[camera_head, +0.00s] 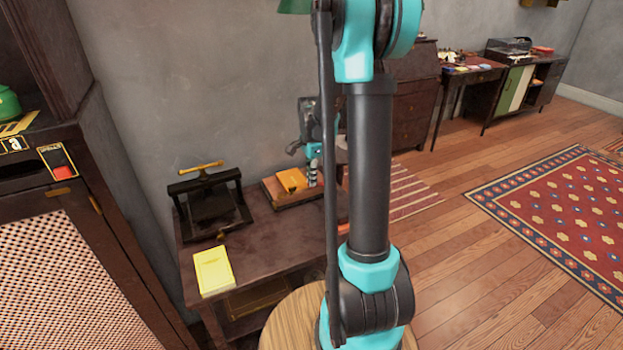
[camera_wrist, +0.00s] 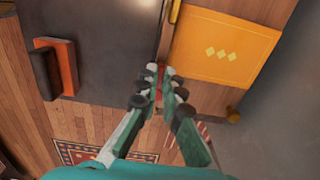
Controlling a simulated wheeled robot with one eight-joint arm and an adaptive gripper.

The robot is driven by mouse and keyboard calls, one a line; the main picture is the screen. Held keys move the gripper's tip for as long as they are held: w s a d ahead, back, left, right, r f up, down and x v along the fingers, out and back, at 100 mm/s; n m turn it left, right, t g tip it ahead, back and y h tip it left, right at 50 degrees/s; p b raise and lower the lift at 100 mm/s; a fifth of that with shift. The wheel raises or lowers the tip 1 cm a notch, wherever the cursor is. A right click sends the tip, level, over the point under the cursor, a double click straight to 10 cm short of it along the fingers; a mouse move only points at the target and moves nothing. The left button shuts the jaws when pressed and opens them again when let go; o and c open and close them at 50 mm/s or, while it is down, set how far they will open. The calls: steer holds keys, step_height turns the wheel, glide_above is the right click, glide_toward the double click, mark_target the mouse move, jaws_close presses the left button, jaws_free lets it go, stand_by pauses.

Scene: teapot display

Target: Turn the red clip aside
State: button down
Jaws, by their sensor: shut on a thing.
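My gripper (camera_wrist: 166,84) has its fingertips close together beside the wooden board that carries a yellow-orange panel (camera_wrist: 225,48). It is shut on the red clip (camera_wrist: 167,70), of which only a small reddish patch shows between the fingertips. The rest of the clip is hidden by the fingers. In the head view the panel (camera_head: 291,180) lies on its wooden board at the back of the dark table, and my gripper (camera_head: 313,181) is at its right side. The clip cannot be made out there.
The dark table (camera_head: 262,247) also holds a black press (camera_head: 208,203) with a brass handle and a yellow book (camera_head: 213,270). In the wrist view an orange block with a dark part (camera_wrist: 62,68) sits at the table's edge.

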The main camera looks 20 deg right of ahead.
steer(key=c, duration=1.7)
jaws_free()
step_height(320, 180, up, 12)
steer(key=shift+r, duration=0.1)
